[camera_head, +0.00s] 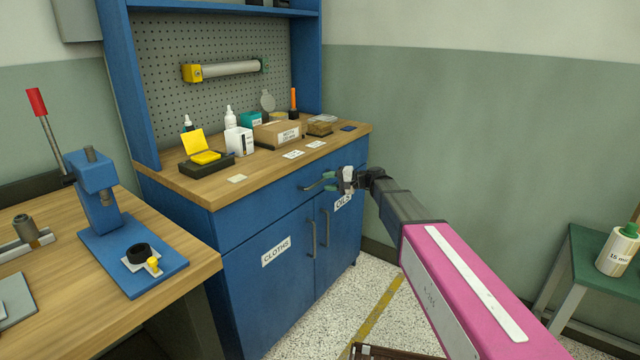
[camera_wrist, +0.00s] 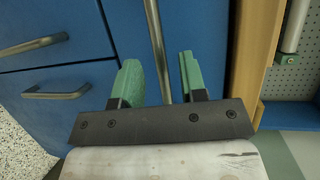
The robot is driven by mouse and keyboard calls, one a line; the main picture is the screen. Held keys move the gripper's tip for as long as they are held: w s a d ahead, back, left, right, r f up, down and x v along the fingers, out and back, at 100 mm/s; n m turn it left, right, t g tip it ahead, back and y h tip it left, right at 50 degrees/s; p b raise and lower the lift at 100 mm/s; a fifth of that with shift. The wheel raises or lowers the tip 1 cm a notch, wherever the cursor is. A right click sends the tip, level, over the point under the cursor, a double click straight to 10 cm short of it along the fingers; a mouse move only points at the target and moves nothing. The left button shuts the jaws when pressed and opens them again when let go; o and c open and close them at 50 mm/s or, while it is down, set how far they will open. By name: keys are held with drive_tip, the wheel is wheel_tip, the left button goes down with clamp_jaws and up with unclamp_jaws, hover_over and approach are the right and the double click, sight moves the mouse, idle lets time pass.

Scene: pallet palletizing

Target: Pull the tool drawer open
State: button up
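The tool drawer (camera_head: 262,203) is the wide blue front under the wooden worktop, and it looks closed in the head view. Its metal bar handle (camera_head: 313,186) is partly hidden by my gripper (camera_head: 346,180). In the wrist view the drawer front (camera_wrist: 205,28) fills the middle, and the handle (camera_wrist: 156,45) runs between the two green fingers of my gripper (camera_wrist: 160,80). The fingers are apart, one on each side of the bar, with gaps visible. I cannot tell exactly how deep the bar sits between them.
Below the drawer are two cupboard doors with upright handles, the left labelled CLOTHS (camera_head: 276,251). Boxes and bottles stand on the worktop (camera_head: 215,188). A wooden bench (camera_head: 190,283) with a blue press stands at left, a green table (camera_head: 590,255) at right. Speckled floor before the cabinet is partly clear.

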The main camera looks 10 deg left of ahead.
sight(321, 182)
drive_tip(key=shift+a+f, duration=0.2)
drive_tip(key=shift+a, duration=0.7)
drive_tip(key=shift+a+f, duration=0.15)
drive_tip(key=shift+a, duration=0.75)
clamp_jaws()
drive_tip(key=shift+s+d, duration=0.1)
drive_tip(key=s+d, duration=0.5)
drive_tip(key=d, duration=0.8)
drive_tip(key=s+d, duration=0.6)
drive_tip(key=d, duration=0.7)
drive_tip(key=shift+d, duration=0.2)
unclamp_jaws()
